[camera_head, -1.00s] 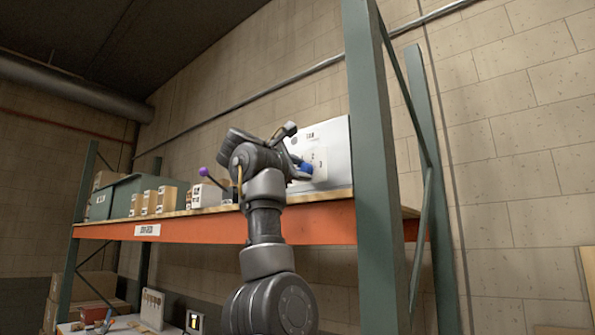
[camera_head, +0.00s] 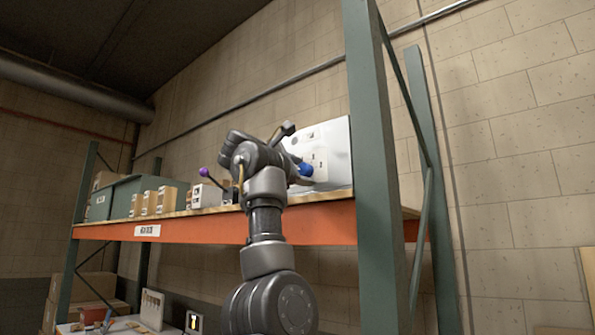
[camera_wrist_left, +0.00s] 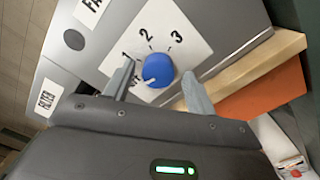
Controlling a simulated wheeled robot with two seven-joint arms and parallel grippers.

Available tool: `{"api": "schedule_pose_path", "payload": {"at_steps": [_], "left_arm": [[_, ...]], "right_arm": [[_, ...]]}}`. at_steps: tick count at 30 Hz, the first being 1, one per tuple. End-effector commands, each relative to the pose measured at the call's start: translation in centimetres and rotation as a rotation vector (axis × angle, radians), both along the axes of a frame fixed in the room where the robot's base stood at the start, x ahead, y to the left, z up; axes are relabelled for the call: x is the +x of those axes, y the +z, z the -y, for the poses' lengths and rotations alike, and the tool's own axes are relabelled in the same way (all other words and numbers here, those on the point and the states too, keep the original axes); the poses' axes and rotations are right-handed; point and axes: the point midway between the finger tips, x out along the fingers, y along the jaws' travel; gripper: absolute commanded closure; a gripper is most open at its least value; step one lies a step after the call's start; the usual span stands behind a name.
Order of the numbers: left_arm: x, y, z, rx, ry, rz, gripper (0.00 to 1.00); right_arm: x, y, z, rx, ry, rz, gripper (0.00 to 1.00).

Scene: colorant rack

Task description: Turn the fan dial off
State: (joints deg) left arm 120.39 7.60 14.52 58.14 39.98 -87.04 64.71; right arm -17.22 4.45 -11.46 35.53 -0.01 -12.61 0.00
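The blue fan dial (camera_head: 306,170) sits on a white label plate on the grey control box (camera_head: 338,150). In the left wrist view the dial (camera_wrist_left: 158,70) has a white mark at its lower left, toward lettering partly hidden by a finger. The numbers 1, 2 and 3 show around its upper side. My left gripper (camera_wrist_left: 159,72) is open, with one finger on each side of the dial and visible gaps between. In the head view the left gripper (camera_head: 297,163) is at the dial, its fingers largely hidden by the wrist. My right gripper is not in view.
The box stands on a shelf with an orange beam (camera_head: 320,224). A green upright post (camera_head: 372,150) stands close to its right. To the left are a purple-knobbed lever (camera_head: 203,172), small boxes (camera_head: 165,197) and a green bin (camera_head: 118,196).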

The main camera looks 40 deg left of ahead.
Motion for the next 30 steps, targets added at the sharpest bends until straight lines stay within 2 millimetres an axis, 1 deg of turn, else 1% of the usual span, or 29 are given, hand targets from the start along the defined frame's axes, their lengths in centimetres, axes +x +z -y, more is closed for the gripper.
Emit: {"api": "schedule_pose_path", "payload": {"at_steps": [7, 11, 14, 18, 24, 27, 30], "left_arm": [[-0.2, 0.2, 0.0, 0.002, 0.002, 0.003, 0.44], [-1.2, -0.1, 0.0, 0.003, 0.004, 0.006, 0.44], [-2.8, -0.4, -0.1, 0.003, 0.005, 0.006, 0.44], [-5.7, -0.6, 0.0, 0.003, 0.004, 0.007, 0.44], [-9.1, -0.5, 0.1, 0.001, 0.003, 0.005, 0.44], [-10.2, -0.4, 0.1, 0.001, 0.002, 0.003, 0.44], [-10.7, -0.3, 0.1, 0.001, 0.002, 0.003, 0.44]], "right_arm": [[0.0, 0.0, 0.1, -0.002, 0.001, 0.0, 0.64], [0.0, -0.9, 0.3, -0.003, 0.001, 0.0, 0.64], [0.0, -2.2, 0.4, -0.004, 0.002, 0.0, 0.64], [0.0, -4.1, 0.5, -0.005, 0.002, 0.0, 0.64], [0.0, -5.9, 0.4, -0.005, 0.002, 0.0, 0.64], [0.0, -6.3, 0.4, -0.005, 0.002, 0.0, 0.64], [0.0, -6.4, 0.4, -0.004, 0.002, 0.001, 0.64]]}}
